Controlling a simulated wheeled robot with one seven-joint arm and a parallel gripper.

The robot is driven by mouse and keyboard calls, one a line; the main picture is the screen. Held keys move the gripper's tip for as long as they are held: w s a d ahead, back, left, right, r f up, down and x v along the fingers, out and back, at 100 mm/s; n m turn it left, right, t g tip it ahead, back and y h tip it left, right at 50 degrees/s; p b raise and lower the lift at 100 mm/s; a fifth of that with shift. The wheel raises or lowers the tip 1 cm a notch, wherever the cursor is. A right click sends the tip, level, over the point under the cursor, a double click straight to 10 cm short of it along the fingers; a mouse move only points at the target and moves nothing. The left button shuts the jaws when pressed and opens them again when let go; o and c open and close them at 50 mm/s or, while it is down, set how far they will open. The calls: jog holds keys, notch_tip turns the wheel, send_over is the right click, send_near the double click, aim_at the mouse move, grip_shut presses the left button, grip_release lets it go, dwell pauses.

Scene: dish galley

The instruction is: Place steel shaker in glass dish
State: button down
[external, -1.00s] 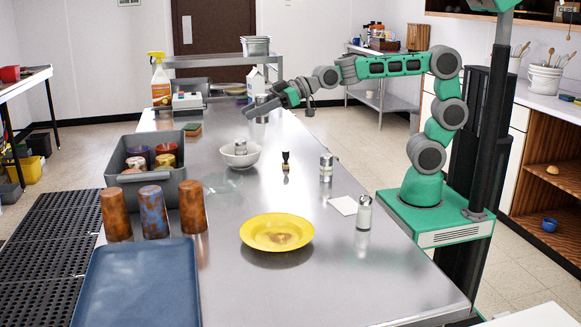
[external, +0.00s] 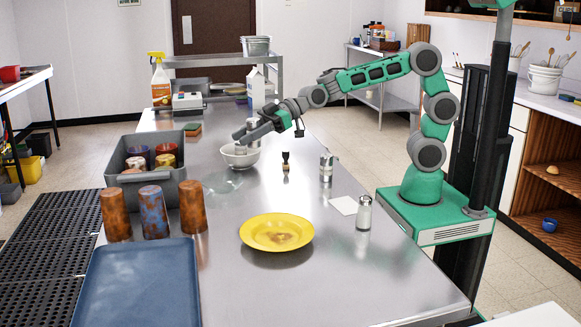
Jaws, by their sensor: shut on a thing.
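My gripper (external: 247,133) is shut on a steel shaker (external: 253,123), a small grey metal cylinder held roughly upright. The near finger hides part of it. The gripper reaches in from the right, over or just behind the white bowl; the exact depth is hard to tell. The glass dish (external: 222,184) is a faint, clear, shallow dish lying on the steel counter, nearer the camera and left of the gripper. It looks empty.
The white bowl (external: 240,160) holds a small metallic item, partly hidden by my gripper. A grey bin (external: 147,190) with cups is left of the dish. A yellow plate (external: 277,225) lies in front.

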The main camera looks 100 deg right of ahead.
jog(key=w+f, duration=0.6)
jog(key=shift+w+f, duration=0.25)
jog(key=shift+w, duration=0.1)
notch_tip(320, 180, down, 3)
jog(key=shift+w+f, duration=0.15)
jog(key=shift+f, duration=0.05)
jog(key=shift+d+f+b, duration=0.1)
jog(key=shift+f+b, duration=0.25)
jog(key=shift+b, duration=0.05)
jog(key=shift+f, duration=0.1)
jog(key=c, duration=1.4)
grip_release()
jog(key=o, duration=0.5)
jog(key=shift+c, duration=0.2)
